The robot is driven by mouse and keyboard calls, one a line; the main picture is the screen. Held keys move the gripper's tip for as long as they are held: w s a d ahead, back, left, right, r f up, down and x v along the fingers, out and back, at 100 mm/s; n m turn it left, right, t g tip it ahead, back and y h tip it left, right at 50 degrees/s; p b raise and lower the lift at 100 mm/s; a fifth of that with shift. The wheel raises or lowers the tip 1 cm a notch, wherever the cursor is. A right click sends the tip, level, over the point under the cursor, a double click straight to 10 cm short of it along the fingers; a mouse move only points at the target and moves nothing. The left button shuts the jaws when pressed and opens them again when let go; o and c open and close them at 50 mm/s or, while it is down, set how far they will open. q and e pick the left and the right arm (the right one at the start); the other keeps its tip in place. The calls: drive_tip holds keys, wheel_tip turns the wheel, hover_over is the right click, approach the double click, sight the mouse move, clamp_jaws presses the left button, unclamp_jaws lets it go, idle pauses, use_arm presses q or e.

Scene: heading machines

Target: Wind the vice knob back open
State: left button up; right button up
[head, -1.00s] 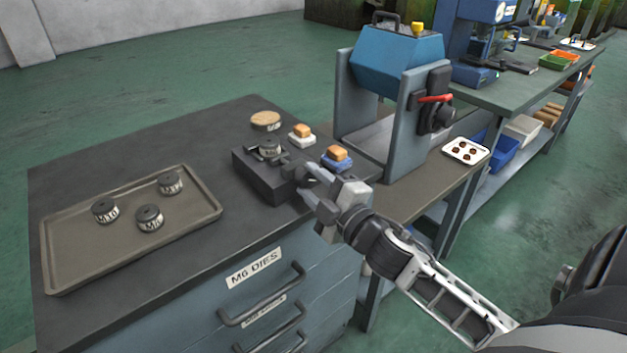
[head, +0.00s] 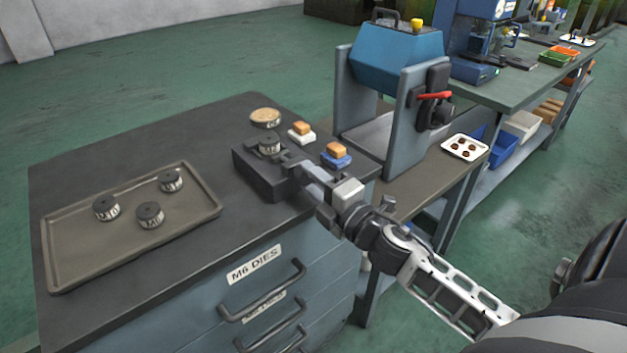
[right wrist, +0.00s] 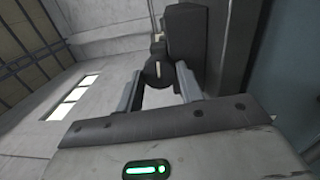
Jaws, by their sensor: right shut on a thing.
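The dark vice (head: 262,172) sits on the bench top near its right edge, with a round die (head: 269,145) in it. My right gripper (head: 300,170) is at the vice's right end, where the knob is; the gripper hides the knob in the head view. In the right wrist view the dark round knob (right wrist: 158,72) lies between the two fingers of my right gripper (right wrist: 158,85), and the vice body (right wrist: 186,32) shows behind it. The right gripper is shut on the knob. My left gripper is not in view.
A tray (head: 60,255) with three marked dies stands on the left of the bench. Behind the vice are a round wooden disc (head: 265,116) and two small blocks on white (head: 302,138) and blue (head: 336,160) bases. A blue machine (head: 395,55) stands at the right.

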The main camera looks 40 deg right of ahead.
drive_tip(key=o, duration=1)
drive_tip(key=shift+a, duration=0.1)
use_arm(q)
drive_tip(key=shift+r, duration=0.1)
use_arm(e)
drive_tip(key=shift+s, duration=0.1)
use_arm(q)
drive_tip(key=b, duration=0.2)
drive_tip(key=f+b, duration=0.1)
drive_tip(key=b, duration=0.1)
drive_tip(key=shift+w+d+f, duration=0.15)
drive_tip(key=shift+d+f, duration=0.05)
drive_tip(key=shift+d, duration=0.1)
use_arm(e)
drive_tip(key=s+d+f, duration=0.1)
drive_tip(key=s, duration=1.4)
drive_tip(key=shift+s+d, duration=0.2)
drive_tip(key=shift+s, duration=0.15)
